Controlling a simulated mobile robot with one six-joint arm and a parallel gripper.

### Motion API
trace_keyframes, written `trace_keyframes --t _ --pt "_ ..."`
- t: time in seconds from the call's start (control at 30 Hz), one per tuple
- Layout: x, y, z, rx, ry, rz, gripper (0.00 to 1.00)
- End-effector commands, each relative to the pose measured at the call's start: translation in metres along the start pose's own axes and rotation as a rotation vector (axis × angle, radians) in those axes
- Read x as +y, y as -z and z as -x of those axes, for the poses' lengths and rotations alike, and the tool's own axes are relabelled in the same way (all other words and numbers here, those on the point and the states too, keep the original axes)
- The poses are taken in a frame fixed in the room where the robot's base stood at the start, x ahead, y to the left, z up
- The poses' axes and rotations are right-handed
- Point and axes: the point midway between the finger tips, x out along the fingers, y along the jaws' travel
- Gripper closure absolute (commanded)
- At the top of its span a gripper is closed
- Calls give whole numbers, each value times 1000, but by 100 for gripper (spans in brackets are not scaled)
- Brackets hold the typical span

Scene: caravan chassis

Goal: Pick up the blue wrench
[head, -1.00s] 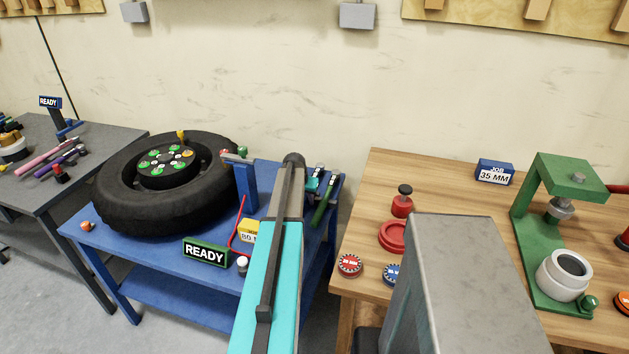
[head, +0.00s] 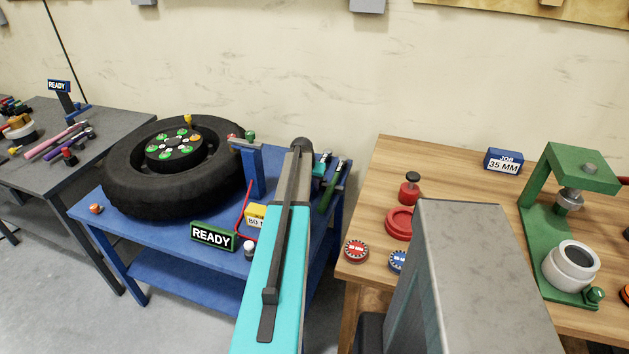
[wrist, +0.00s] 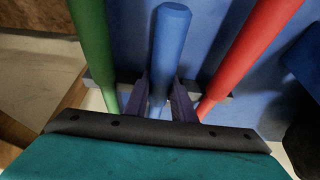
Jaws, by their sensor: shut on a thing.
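The blue wrench (wrist: 168,40) shows in the wrist view as a smooth, round blue handle running up the middle. My gripper (wrist: 160,88) has its two dark purple fingers on either side of this handle, shut on it. The lower end of the wrench is hidden by the gripper body. In the head view my arm hides the gripper and the wrench.
In the wrist view, a green handle (wrist: 92,45) stands close on the left and a red handle (wrist: 250,55) close on the right. The blue bench (head: 150,226) carries a tyre (head: 125,190) and a READY sign (head: 213,236). A wooden table (head: 440,165) stands right.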

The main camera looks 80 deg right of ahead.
Motion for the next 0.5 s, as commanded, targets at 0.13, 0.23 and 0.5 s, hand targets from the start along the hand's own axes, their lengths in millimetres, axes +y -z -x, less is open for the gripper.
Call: trace_keyframes --t 0.13,0.23,0.5 --pt "0 4 7 5 1 0 100" --pt "0 7 14 5 1 0 100" --pt "0 2 35 3 1 1 100"
